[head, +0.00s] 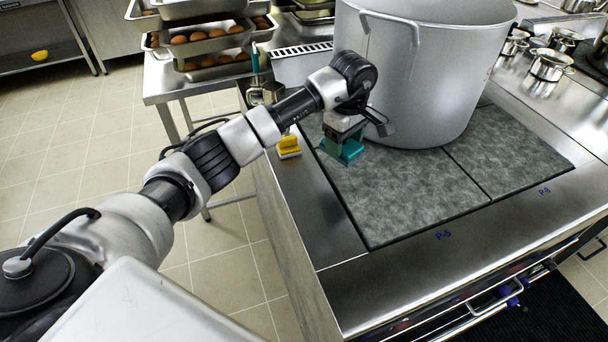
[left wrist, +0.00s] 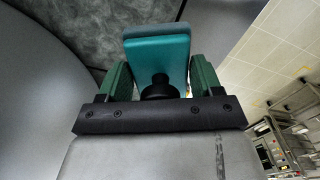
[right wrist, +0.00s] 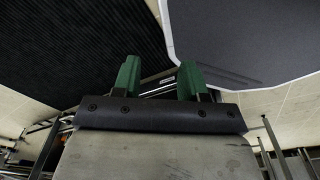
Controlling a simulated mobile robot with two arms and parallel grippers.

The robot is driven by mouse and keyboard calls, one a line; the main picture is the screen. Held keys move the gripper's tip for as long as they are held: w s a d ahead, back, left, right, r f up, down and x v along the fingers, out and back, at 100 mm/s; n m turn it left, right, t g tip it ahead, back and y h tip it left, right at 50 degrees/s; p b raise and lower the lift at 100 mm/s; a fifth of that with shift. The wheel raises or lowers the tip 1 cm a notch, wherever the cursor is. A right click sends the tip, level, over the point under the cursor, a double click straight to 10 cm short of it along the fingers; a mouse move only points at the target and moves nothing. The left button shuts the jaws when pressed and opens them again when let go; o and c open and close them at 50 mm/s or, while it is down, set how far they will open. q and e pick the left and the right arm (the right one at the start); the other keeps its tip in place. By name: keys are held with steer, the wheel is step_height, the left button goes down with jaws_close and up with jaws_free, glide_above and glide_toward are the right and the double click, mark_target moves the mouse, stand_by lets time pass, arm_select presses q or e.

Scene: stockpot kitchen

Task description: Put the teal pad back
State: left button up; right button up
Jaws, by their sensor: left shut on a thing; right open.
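The teal pad (head: 341,151) is at the left edge of the grey mottled cooktop panel (head: 400,200), just left of the big stockpot (head: 440,75). My left gripper (head: 346,140) is above it and shut on it. In the left wrist view the teal pad (left wrist: 157,48) sits between the two green fingers of my left gripper (left wrist: 155,78). I cannot tell whether the pad touches the panel. My right gripper (right wrist: 158,78) shows only in the right wrist view, with its green fingers apart and nothing between them.
A yellow pad (head: 288,147) stands on the steel counter edge left of the teal pad. A jug (head: 271,92) and trays of brown eggs (head: 205,42) stand behind on a side table. Small pots (head: 549,64) are at the back right. The panel's front is clear.

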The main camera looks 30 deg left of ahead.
arm_select(q)
steer(key=p, duration=0.3)
glide_above(304, 183)
step_height(304, 183, down, 5)
steer(key=shift+f, duration=0.1)
step_height(304, 183, down, 3)
steer(key=shift+f+p, duration=0.1)
steer(key=shift+p, duration=0.2)
steer(key=shift+f, duration=0.4)
arm_select(e)
steer(key=r, duration=0.4)
steer(key=shift+w+a+r, duration=0.15)
steer(key=shift+w+a, duration=0.05)
steer(key=shift+a, duration=0.1)
arm_select(q)
steer(key=shift+f, duration=0.1)
steer(key=o, duration=1)
steer(key=shift+c, duration=0.2)
arm_select(e)
steer(key=shift+d, duration=0.1)
